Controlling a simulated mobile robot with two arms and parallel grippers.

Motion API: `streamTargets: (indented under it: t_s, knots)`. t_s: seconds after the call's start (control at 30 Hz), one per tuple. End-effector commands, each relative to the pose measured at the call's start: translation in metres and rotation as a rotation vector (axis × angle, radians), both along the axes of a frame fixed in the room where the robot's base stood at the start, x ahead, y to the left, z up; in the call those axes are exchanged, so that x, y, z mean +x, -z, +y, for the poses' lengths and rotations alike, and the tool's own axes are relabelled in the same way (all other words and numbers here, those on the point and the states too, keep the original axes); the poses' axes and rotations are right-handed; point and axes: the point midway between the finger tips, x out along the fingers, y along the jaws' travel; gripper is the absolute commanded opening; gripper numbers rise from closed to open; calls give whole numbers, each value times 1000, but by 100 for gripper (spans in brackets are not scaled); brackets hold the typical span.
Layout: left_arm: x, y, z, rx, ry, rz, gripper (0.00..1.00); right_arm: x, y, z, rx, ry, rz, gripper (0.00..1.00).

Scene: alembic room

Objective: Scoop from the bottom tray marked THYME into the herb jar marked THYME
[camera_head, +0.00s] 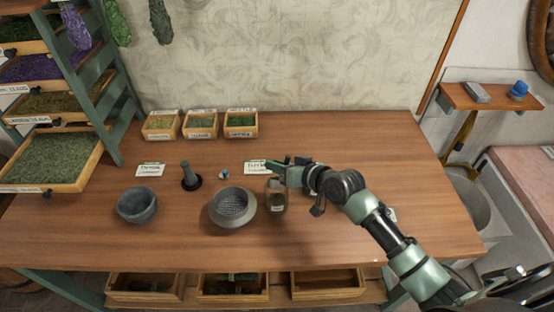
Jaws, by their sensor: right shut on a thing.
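My right gripper (284,172) is shut at the top of a small glass jar (276,197) with dark contents. It grips something there, but I cannot make out whether this is the jar, its lid or a tool. The jar looks upright on the table, and its label is too small to read. A tray of grey-green herb (52,160) is the lowest in the rack at the left; its label is not readable. I see no scoop clearly. My left gripper is not in view.
A grey bowl (137,204), a pestle (190,176) and a round sieve (233,206) stand left of the jar. Small herb boxes (201,124) line the back of the wooden table (340,245). White cards (150,169) lie on it. Open drawers (326,284) are below.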

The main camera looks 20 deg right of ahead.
Motion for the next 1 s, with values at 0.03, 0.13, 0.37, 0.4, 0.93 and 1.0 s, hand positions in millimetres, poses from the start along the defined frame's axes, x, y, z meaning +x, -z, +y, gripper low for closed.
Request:
streamTargets:
  t_s: [0.03, 0.13, 0.37, 0.4, 0.93, 1.0]
  knots:
    - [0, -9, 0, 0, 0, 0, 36, 0, -4, 0, 9, 0, 21, 0]
    - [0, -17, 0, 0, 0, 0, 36, 1, -5, 0, 31, 0, 61, 0]
    - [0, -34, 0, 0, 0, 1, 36, 1, -5, -1, 95, 0, 177, 0]
    - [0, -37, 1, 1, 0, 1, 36, 1, -4, -1, 105, 1, 198, 0]
    - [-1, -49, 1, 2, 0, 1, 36, 0, 0, 0, 186, 0, 345, 0]
    - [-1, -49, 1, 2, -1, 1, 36, 0, 0, 0, 186, 0, 345, 0]
